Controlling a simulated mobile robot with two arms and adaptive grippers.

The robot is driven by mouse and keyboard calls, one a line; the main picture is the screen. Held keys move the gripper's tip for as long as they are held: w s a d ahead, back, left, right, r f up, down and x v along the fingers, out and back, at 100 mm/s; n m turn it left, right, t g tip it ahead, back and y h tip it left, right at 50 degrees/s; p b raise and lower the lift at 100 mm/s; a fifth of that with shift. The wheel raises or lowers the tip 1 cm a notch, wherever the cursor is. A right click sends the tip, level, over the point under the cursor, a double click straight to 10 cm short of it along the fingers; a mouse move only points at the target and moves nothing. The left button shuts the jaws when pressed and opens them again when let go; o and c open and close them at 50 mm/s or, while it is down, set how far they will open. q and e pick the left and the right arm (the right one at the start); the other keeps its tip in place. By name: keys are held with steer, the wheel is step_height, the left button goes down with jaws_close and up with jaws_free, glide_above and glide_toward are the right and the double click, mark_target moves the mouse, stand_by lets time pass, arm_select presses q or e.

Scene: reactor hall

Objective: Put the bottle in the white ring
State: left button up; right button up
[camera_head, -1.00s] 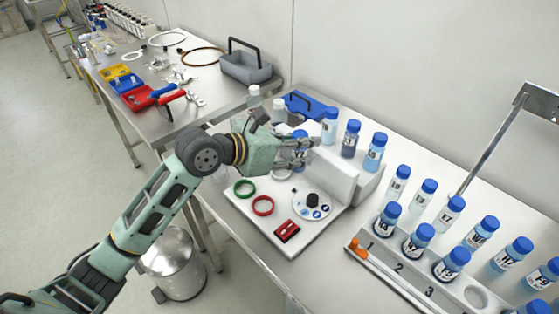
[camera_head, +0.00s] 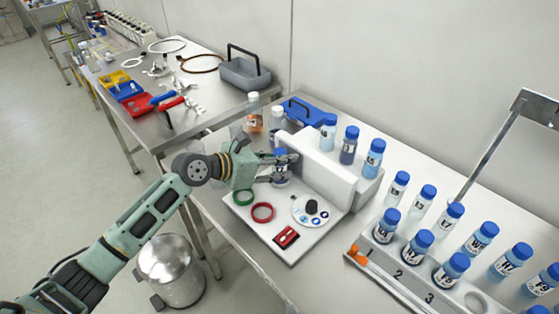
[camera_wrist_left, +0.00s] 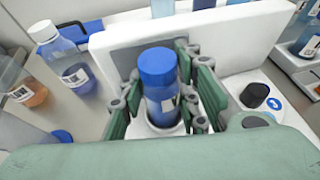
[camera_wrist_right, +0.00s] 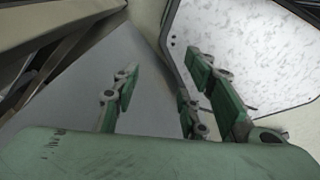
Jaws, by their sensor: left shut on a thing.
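The bottle (camera_head: 281,165) has a blue cap and bluish contents, and stands upright between the fingers of my left gripper (camera_head: 284,158). In the left wrist view the bottle (camera_wrist_left: 160,85) is between the two finger pairs, which are shut on it. The white ring (camera_wrist_left: 163,130) surrounds its lower end; I cannot tell whether the base touches the bottom. In the head view the fingers and bottle mostly hide the ring. My right gripper (camera_wrist_right: 160,85) shows only in its own wrist view, with fingers apart and nothing between them.
The white device (camera_head: 330,165) rises behind the bottle. A green ring (camera_head: 243,196), a red ring (camera_head: 262,212), a round dial plate (camera_head: 311,209) and a red switch (camera_head: 286,237) are on its base. Several blue-capped bottles stand behind and in a numbered rack (camera_head: 405,273) at right.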

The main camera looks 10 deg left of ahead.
arm_select(q)
steer(key=o, duration=0.8)
steer(key=shift+f, duration=0.1)
steer(key=shift+c, duration=0.2)
steer(key=o, duration=0.4)
arm_select(e)
steer(key=shift+a, duration=0.4)
arm_select(q)
steer(key=shift+b+v, duration=0.7)
steer(key=shift+v, duration=5.35)
arm_select(e)
steer(key=shift+d+f, duration=0.25)
steer(key=shift+f, duration=0.45)
